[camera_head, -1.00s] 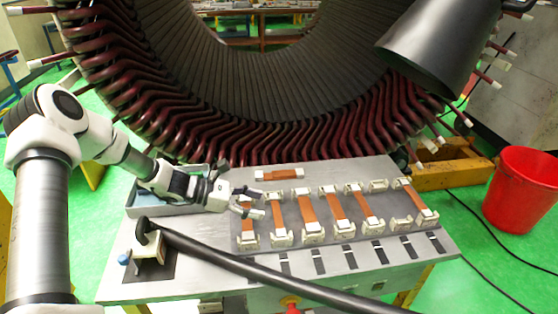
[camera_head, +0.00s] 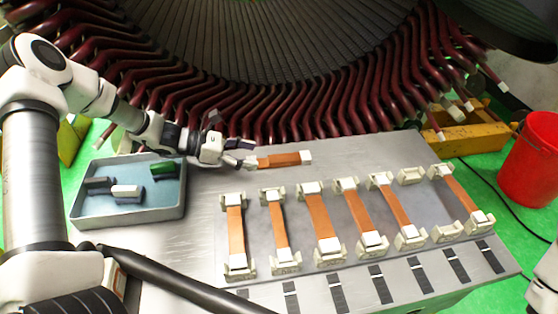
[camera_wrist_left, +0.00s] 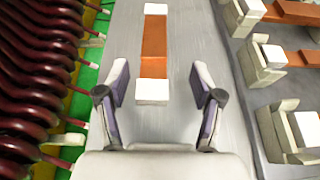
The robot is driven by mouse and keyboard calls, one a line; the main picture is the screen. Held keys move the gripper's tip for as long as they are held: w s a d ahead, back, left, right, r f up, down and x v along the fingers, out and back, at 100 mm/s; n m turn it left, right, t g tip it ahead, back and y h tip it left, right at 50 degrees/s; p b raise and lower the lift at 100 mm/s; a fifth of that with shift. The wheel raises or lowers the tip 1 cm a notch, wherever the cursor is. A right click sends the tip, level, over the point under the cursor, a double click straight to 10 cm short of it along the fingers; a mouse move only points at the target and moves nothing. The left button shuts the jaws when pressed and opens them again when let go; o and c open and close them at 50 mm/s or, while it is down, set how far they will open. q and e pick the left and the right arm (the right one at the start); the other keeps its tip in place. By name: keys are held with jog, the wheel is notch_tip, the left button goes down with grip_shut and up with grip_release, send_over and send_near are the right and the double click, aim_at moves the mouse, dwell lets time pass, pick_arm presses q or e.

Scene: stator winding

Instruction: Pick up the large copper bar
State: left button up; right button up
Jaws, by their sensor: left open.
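A loose copper bar (camera_head: 284,160) with white ends lies flat on the grey table, behind the row of holders. It also shows in the left wrist view (camera_wrist_left: 154,57), running away from me, with its near white end close to the fingers. My left gripper (camera_head: 246,152) is open at the bar's left end. In the left wrist view its two fingers (camera_wrist_left: 160,88) stand apart on either side of the line of the bar, and nothing is gripped. Several other copper bars (camera_head: 320,216) sit in white holders. Which bar counts as the large one I cannot tell for sure. My right gripper is out of view.
A grey tray (camera_head: 128,218) with green, white and dark blocks stands left of the holders. The stator's dark red coil ends (camera_head: 300,105) rise right behind the table. A black bar (camera_head: 190,281) crosses the front left. A red bucket (camera_head: 530,160) stands on the right.

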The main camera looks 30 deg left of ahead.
aim_at(279, 158)
pick_arm(q)
jog(key=shift+w+d+f, duration=0.25)
jog(key=shift+w+f, duration=0.05)
jog(key=shift+f, duration=0.15)
jog(key=x, duration=0.6)
jog(key=shift+w+r+p, duration=0.35)
jog(key=shift+w+d+f, duration=0.25)
jog(key=shift+w+d, duration=0.1)
jog(key=shift+r, duration=0.1)
grip_shut()
